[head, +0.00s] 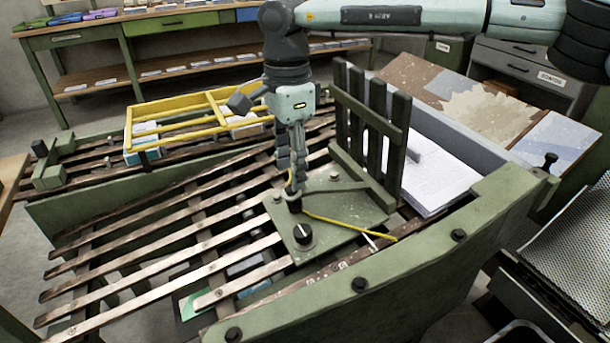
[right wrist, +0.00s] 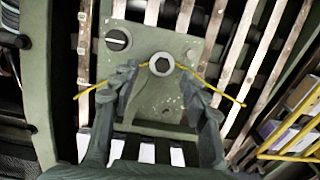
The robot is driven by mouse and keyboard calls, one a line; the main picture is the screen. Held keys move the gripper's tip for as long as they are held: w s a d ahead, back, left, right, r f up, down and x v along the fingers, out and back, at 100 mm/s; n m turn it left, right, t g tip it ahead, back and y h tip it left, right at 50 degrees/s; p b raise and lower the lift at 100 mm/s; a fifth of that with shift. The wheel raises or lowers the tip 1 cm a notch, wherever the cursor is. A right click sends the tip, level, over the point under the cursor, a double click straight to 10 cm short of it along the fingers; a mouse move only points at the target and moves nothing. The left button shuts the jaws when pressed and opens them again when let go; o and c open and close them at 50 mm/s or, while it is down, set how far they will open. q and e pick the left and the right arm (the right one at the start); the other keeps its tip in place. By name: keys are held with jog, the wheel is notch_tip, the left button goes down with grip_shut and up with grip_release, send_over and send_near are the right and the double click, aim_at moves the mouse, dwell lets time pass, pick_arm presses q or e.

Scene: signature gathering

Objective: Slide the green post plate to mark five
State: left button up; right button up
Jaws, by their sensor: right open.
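The green post plate (head: 345,210) lies flat across the wooden slats at the right end of the slatted bed. It carries a black knob with a white line (head: 303,235) and a round post (right wrist: 161,64). A thin yellow strip (head: 345,226) runs across the plate by the post. My right gripper (head: 294,188) points down at the post, and its fingers hide much of it. In the right wrist view my open fingers (right wrist: 160,80) stand on either side, just short of the post. Marks on the front rail (head: 322,277) are too small to read. My left gripper is out of view.
A green slatted fence (head: 372,125) stands upright behind the plate, with a paper stack (head: 440,182) to its right. A thick green side rail (head: 400,260) with bolts bounds the front right. A yellow frame (head: 200,122) sits at the back left. The slats (head: 150,250) left of the plate are bare.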

aim_at(292, 196)
jog(key=shift+w+d, duration=0.1)
jog(key=shift+w, duration=0.25)
jog(key=shift+f, duration=0.15)
notch_tip(292, 196, down, 6)
jog(key=shift+s+p, duration=0.15)
jog(key=shift+p, duration=0.15)
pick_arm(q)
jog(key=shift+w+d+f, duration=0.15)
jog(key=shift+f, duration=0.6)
pick_arm(e)
jog(key=shift+f, duration=0.65)
grip_shut()
